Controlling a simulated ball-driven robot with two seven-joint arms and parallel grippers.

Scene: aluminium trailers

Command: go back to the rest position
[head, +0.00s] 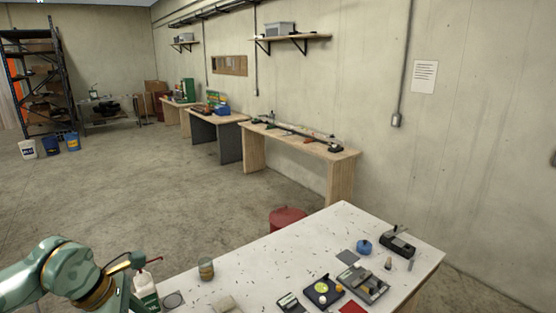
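My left arm (60,268), green with brass-coloured joints, comes in at the lower left corner. Its far end is beside a white bottle with a green label (146,292) and a red nozzle, at the left end of the white table (262,262). The lower part of the arm is cut off by the frame edge. I cannot make out the fingers or whether they touch the bottle. My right arm and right gripper are not in view.
The table holds a small can (206,268), a blue round item (364,247), a black device (397,244) and several small tools. A red bin (287,217) stands behind it. Workbenches (297,145) line the wall. The concrete floor at left is open.

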